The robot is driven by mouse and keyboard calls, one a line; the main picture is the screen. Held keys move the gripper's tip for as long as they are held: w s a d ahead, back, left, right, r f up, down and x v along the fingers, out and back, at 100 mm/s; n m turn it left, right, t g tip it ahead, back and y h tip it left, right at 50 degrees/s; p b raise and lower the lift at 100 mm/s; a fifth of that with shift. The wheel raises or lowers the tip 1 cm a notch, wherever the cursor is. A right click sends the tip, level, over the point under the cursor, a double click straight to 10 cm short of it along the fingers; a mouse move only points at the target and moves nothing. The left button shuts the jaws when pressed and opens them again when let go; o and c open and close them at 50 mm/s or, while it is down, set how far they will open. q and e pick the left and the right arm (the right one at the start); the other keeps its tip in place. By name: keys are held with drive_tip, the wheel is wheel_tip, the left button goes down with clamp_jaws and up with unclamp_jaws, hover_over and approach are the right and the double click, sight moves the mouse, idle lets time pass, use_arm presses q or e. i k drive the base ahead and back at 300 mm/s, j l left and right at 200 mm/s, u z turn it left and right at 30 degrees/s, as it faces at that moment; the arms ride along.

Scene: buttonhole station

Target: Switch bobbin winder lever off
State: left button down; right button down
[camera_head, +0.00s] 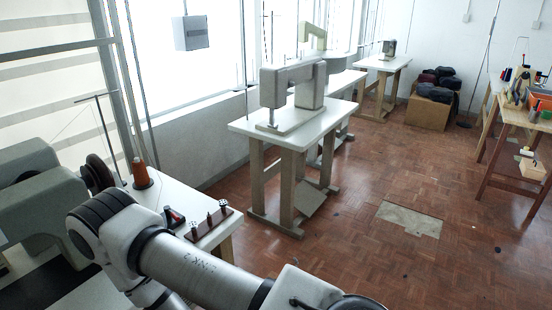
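A grey-green sewing machine (40,200) stands on a white table (150,197) at the left, with a dark handwheel (98,173) on its right end. A small dark part with red on it (174,217) sits near the table's right edge. Beside it is a brown board (207,224) with short dark upright pieces. I cannot tell which of these small parts is the bobbin winder lever, or its position. One of my arms crosses the lower left in front of the table and hides part of it. Neither gripper's fingers show.
An orange thread cone (140,174) stands by the handwheel under a thin thread stand. Another sewing machine (290,85) stands on a white-topped table (297,127) beyond. Wooden floor (345,230) is open to the right, with a pale patch (410,219).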

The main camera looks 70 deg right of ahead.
sight(167, 209)
drive_tip(key=z, duration=1.35)
